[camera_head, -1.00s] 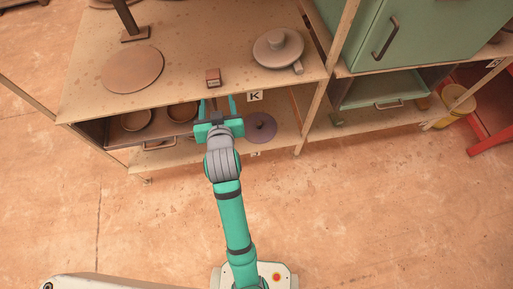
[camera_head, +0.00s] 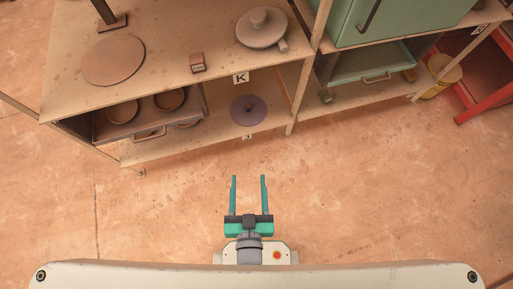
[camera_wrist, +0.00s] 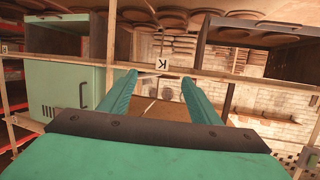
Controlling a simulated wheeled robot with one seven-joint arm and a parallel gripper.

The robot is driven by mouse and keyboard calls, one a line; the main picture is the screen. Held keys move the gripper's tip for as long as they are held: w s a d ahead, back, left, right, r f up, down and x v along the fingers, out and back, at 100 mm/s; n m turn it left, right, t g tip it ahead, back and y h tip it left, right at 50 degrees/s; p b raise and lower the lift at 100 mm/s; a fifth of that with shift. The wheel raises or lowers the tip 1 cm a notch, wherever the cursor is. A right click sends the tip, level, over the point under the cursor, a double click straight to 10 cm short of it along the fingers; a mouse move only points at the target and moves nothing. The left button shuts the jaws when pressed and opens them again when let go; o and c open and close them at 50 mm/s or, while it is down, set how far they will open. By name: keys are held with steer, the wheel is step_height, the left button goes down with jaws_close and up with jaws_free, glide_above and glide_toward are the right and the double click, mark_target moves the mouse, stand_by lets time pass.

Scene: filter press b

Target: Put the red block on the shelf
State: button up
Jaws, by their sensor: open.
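A small reddish-brown block (camera_head: 197,62) sits on the upper board of the wooden shelf (camera_head: 160,75), near its front edge, left of the K label. My gripper (camera_head: 249,180) is open and empty, in front of the shelf over the bare floor and well apart from the block. In the wrist view my gripper's two green fingers (camera_wrist: 156,78) are spread with nothing between them, and the K label shows beyond them. I cannot make out the block in the wrist view.
On the upper board are a round brown disc (camera_head: 114,60) and a grey lidded pan (camera_head: 262,28). Below are a drawer with bowls (camera_head: 147,130) and a dark disc (camera_head: 248,110). A green cabinet (camera_head: 400,20) and red frame (camera_head: 490,85) stand right. Floor before the shelf is clear.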

steer(key=s+d+r, duration=0.2)
steer(key=s, duration=0.4)
steer(key=shift+s+d+h, duration=0.2)
steer(key=shift+s+h, duration=0.1)
